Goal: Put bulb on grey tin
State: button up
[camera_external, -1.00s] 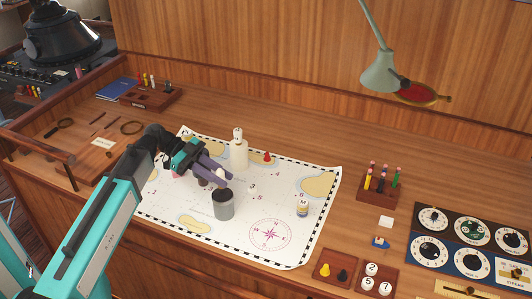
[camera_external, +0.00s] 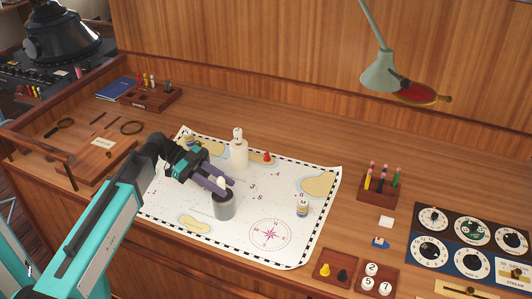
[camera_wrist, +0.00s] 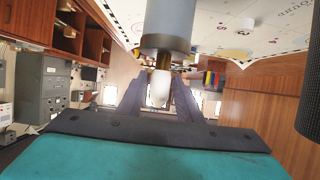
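The grey tin (camera_external: 224,208) stands upright on the chart (camera_external: 275,200), near its middle. My gripper (camera_external: 226,190) is right over the tin's rim, with its fingers on either side of the white bulb (camera_external: 221,183). In the wrist view my gripper (camera_wrist: 160,88) is shut on the bulb (camera_wrist: 160,91), and its brass base (camera_wrist: 163,62) points toward the tin (camera_wrist: 168,22). The base meets or nearly meets the tin in that view; I cannot tell whether it touches. The fingers hide part of the tin's top in the external view.
A pen holder (camera_external: 376,190) and a lamp (camera_external: 382,75) are further right. The chart's right side is mostly clear.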

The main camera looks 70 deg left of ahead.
jog(key=shift+o, duration=0.5)
jog(key=shift+r, duration=0.15)
jog(key=b+v, duration=0.4)
jog(key=v, duration=0.8)
dwell(0.5)
